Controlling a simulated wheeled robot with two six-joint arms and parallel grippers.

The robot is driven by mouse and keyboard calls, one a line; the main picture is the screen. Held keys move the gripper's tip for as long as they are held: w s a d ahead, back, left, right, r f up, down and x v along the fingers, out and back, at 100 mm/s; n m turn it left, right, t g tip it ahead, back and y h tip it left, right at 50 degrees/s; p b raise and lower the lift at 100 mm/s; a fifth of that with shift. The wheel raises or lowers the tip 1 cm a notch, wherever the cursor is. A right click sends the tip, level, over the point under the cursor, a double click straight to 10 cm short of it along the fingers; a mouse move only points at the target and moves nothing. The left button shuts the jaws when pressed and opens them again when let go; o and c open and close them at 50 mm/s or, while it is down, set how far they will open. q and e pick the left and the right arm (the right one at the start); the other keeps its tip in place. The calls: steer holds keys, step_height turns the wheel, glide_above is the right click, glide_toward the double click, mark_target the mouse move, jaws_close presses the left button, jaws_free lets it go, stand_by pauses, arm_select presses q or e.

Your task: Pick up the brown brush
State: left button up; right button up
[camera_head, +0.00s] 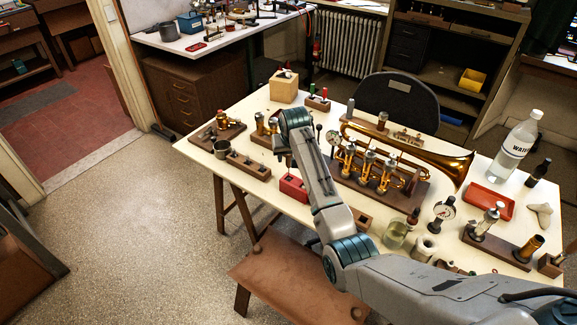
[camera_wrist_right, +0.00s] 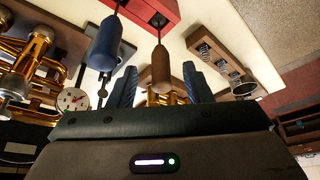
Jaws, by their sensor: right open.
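The brown brush (camera_wrist_right: 161,70) stands by its thin stem in a red block, handle toward me, in the right wrist view. A blue-handled brush (camera_wrist_right: 105,42) stands beside it to the left. My right gripper (camera_wrist_right: 158,88) is open, its two blue fingers on either side of the brown handle in the picture; I cannot tell whether they touch it. In the head view the red block (camera_head: 292,188) shows in part beside my right arm, and the brushes are not clearly visible there. My left gripper is not in view.
A brass trumpet (camera_head: 410,147) lies on a stand right of my right arm. A glass jar (camera_head: 396,235), a dial gauge (camera_head: 443,211), a red tray (camera_head: 487,201) and a water bottle (camera_head: 518,148) stand at the right.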

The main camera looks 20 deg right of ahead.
steer(key=x, duration=0.3)
steer(key=shift+w+r+p, duration=0.1)
steer(key=shift+w+p, duration=0.1)
steer(key=shift+p, duration=0.2)
steer(key=shift+w+f, duration=0.15)
steer(key=shift+f, duration=0.2)
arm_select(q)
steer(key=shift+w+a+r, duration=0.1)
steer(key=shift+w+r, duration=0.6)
arm_select(e)
jaws_close()
step_height(320, 180, up, 10)
steer(key=shift+r+b, duration=0.1)
steer(key=shift+b, duration=1.05)
arm_select(q)
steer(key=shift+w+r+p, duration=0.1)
steer(key=shift+p, duration=1.15)
arm_select(e)
steer(key=shift+r, duration=1.2)
